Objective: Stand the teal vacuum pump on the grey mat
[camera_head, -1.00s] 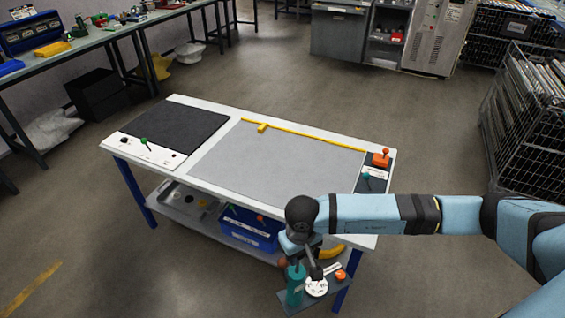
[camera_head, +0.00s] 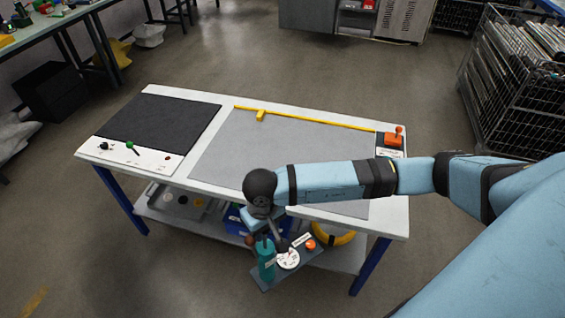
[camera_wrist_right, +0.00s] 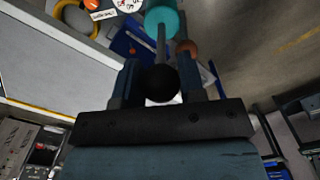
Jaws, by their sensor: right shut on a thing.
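The teal vacuum pump (camera_head: 266,262) hangs before the near edge of the table, with a dark base plate, a white round gauge and an orange knob. My right gripper (camera_head: 262,222) is just above it, shut on the pump's upper part. In the right wrist view, a dark ball (camera_wrist_right: 160,83) sits between my right fingers, and a grey rod runs from there toward the teal body (camera_wrist_right: 162,20). The exact grip point is partly hidden. The grey mat (camera_head: 270,150) lies flat on the table, bare, its right part covered by my right arm. My left gripper is not in view.
A black mat (camera_head: 160,125) and a white control strip (camera_head: 130,152) fill the table's left end. A yellow strip (camera_head: 310,119) runs along the mat's back edge. An orange-handled device (camera_head: 393,140) stands at the back right. A lower shelf (camera_head: 165,216) holds trays.

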